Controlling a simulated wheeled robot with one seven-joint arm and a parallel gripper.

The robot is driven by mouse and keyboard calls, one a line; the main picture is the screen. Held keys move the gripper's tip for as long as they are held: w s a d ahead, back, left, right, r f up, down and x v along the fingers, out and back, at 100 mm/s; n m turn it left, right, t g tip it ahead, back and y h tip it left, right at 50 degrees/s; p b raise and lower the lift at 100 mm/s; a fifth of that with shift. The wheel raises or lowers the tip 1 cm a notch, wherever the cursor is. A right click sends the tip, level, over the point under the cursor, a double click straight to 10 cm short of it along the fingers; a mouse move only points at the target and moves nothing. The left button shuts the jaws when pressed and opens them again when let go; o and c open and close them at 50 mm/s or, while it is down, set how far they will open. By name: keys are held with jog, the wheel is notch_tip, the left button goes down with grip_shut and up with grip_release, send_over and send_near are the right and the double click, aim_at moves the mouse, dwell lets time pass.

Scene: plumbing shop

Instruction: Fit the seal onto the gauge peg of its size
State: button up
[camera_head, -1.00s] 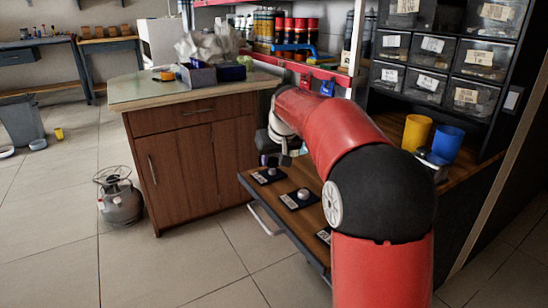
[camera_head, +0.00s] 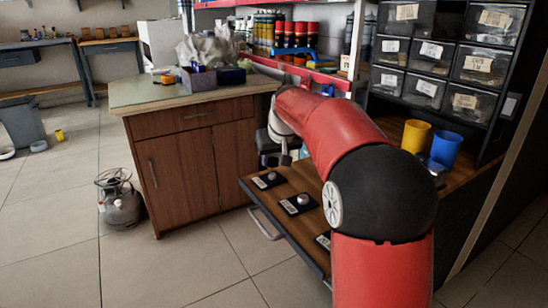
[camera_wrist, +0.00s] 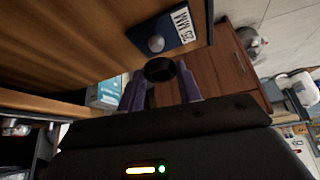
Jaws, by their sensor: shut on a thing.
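The seal (camera_wrist: 160,80) is a black ring. My gripper (camera_wrist: 161,74) is shut on it, with a purple finger on either side. A gauge peg (camera_wrist: 156,43) with a pale round top stands on a dark base plate just beyond the seal in the wrist view. The plate's label (camera_wrist: 183,31) is turned and appears to read 25 MM. The seal is apart from this peg in the picture; its height over the board cannot be told. In the head view, the far peg (camera_head: 271,175) and middle peg (camera_head: 303,198) show on the wooden board, with another plate (camera_head: 323,241) partly hidden by my arm.
The wooden board (camera_head: 285,218) has a metal handle at its front edge. A brown cabinet (camera_head: 185,165) stands behind it. A yellow cup (camera_head: 415,136) and a blue cup (camera_head: 446,146) stand on the right. A gas cylinder (camera_head: 121,203) is on the open floor at left.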

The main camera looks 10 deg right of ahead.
dwell(0.6)
jog(key=o, duration=0.7)
jog(key=shift+c, duration=0.2)
jog(key=p+v, duration=0.5)
jog(key=v, duration=0.6)
